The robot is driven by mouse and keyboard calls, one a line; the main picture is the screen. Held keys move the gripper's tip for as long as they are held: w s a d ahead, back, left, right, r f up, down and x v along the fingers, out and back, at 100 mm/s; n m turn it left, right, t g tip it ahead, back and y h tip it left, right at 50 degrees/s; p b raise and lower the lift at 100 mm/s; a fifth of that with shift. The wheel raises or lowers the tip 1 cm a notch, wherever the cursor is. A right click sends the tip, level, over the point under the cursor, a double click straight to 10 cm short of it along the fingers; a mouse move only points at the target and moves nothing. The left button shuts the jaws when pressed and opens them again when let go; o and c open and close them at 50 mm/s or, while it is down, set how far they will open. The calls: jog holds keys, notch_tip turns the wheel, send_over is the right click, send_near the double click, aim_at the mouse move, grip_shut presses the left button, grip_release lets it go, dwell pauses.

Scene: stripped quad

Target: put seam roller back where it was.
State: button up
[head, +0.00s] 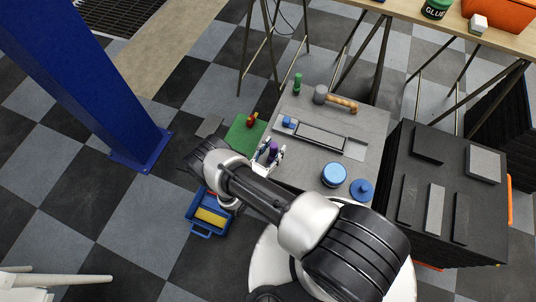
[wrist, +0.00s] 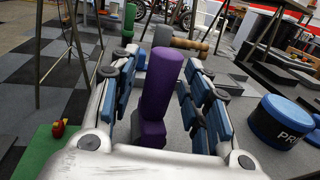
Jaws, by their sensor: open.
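My gripper (head: 269,153) is open at the left edge of a grey work surface (head: 300,174). A purple upright object (wrist: 163,85) stands between its spread blue-padded fingers, with a purple lower part close to the palm. It also shows as a small purple spot in the head view (head: 273,152). Gaps show on both sides of it in the wrist view. It may be the seam roller, but I cannot tell; its lower end is partly hidden by my gripper.
A mallet-like tool with a wooden handle (head: 342,103), a green cylinder (head: 297,83), a dark tray (head: 318,137), a blue tin (head: 333,175) and a blue lid (head: 361,189) are on the surface. A green mat (head: 240,136) and blue paint tray (head: 203,228) are at left.

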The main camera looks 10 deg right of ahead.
jog(key=p+v, duration=0.1)
jog(key=v, duration=1.1)
jog(key=w+d+r+m+g+y, duration=0.15)
jog(key=r+m+g, duration=0.55)
jog(key=r, duration=0.8)
jog(key=w+d+r+m+g+y, duration=0.1)
jog(key=w+d+r+m+g, duration=0.15)
jog(key=r+m+g, duration=0.85)
jog(key=s+d+r+m+t+y, duration=0.2)
jog(key=s+r+m+t+y, duration=0.2)
jog(key=s+r, duration=0.4)
jog(key=s+d+r+m+t+y, duration=0.3)
jog(key=s+r+t+y, duration=0.3)
jog(key=r, duration=1)
jog(key=shift+s+m+t+y, duration=0.35)
jog(key=shift+s+m, duration=0.45)
jog(key=shift+s, duration=0.8)
jog(key=shift+r, duration=0.15)
